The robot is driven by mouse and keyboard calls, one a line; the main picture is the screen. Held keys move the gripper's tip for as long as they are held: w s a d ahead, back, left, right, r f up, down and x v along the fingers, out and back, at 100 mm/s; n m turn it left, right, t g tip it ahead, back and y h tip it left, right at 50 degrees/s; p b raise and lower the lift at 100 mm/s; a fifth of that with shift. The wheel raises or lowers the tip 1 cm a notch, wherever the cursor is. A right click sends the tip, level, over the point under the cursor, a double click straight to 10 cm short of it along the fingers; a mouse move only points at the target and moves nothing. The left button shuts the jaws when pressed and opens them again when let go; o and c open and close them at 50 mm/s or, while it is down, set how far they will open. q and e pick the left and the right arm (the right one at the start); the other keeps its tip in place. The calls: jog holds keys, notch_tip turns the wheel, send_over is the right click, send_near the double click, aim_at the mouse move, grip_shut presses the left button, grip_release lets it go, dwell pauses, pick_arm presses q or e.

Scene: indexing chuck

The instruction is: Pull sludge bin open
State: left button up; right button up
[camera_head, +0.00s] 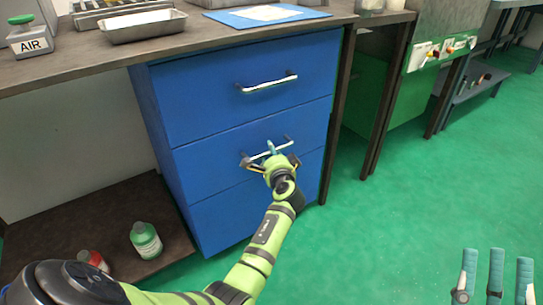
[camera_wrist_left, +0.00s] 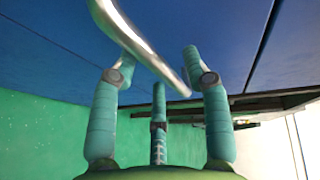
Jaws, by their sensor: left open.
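A blue cabinet with three drawers stands under the bench; no label shows which one is the sludge bin. My left gripper (camera_head: 270,157) is at the metal handle (camera_head: 255,157) of the middle drawer (camera_head: 225,155). In the left wrist view the bar handle (camera_wrist_left: 140,45) runs diagonally at the fingertips of my left gripper (camera_wrist_left: 158,75). Its fingers are spread apart and do not look closed on the bar; contact is unclear. All drawers look shut. My right gripper (camera_head: 496,270) is at the lower right, its fingers apart and empty, over the floor.
The top drawer's handle (camera_head: 267,83) is just above my left gripper. A green bottle (camera_head: 146,240) and a red-capped bottle (camera_head: 92,260) stand on the low shelf at left. A metal tray (camera_head: 143,27) is on the bench. The green floor in front of the cabinet is clear.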

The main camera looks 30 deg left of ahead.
pick_arm(q)
jog(key=shift+w+a+f, duration=0.1)
jog(key=shift+w+a, duration=0.3)
pick_arm(e)
jog(key=shift+s+r+n+t+y, duration=0.4)
jog(key=shift+s+r+y, duration=0.2)
jog(key=shift+s+y, duration=0.15)
pick_arm(q)
grip_shut()
jog(key=shift+d, duration=0.1)
